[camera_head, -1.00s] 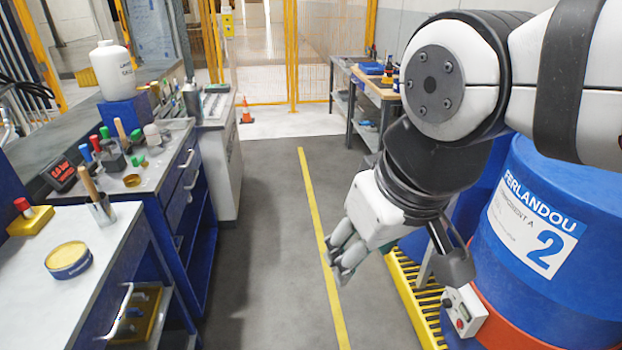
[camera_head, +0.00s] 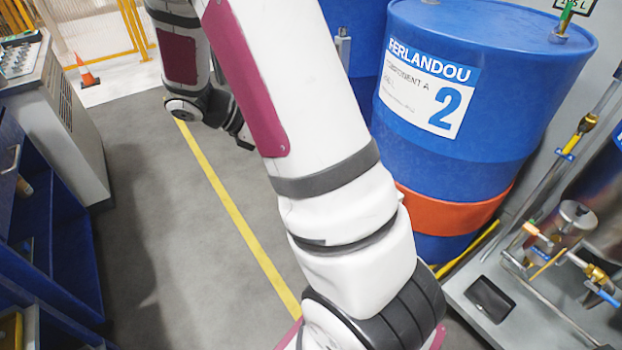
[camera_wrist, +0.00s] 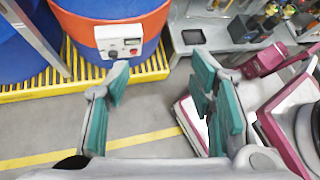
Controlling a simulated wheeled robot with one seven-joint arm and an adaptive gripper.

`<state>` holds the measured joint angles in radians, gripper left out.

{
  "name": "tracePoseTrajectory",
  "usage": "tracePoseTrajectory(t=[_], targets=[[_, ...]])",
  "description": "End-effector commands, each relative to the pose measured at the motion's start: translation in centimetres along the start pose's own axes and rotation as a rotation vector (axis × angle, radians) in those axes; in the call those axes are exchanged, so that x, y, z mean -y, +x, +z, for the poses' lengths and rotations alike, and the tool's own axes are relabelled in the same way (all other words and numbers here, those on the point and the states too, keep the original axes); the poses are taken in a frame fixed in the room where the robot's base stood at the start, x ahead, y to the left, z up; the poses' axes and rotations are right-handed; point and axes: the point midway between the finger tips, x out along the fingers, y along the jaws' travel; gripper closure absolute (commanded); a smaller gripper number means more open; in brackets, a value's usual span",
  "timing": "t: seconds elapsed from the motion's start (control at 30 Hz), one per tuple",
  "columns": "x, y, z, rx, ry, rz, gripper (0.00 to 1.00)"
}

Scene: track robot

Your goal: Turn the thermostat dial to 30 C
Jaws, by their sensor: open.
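A white control box (camera_wrist: 120,42) is on the orange band of a blue drum (camera_wrist: 62,38) in the wrist view. It has a small dark display, a dark round knob (camera_wrist: 112,54) and a red spot (camera_wrist: 133,52). I cannot read any temperature or the knob's setting. My gripper (camera_wrist: 160,72) is open and empty, with its green-padded fingers wide apart. The box lies beyond the fingertips, closer to the left finger, and nothing touches it. In the head view my arm covers the place of the box on the drum (camera_head: 480,85).
A yellow grating (camera_wrist: 30,92) runs under the drum. A grey bench (camera_head: 480,300) with pipes and valves stands right of the drum. Blue cabinets (camera_head: 45,215) are at the left. Grey floor (camera_head: 160,250) with a yellow line (camera_head: 230,205) lies between.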

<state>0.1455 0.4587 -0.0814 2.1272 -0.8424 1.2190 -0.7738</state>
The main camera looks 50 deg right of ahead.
Motion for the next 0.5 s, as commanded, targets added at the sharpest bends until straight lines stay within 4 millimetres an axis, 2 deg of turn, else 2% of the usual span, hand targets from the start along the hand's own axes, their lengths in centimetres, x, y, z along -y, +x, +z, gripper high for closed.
tracePoseTrajectory(t=[0.03, 0.2, 0.37, 0.5], targets=[[-1.8, 2.4, -1.9, 0.056, -0.081, -0.022, 0.5], [-6.4, 8.6, -5.7, 0.228, -0.356, -0.076, 0.5], [-10.1, 15.0, -10.0, 0.377, -0.626, -0.135, 0.5], [-12.6, 21.0, -14.3, 0.496, -0.868, -0.191, 0.5]])
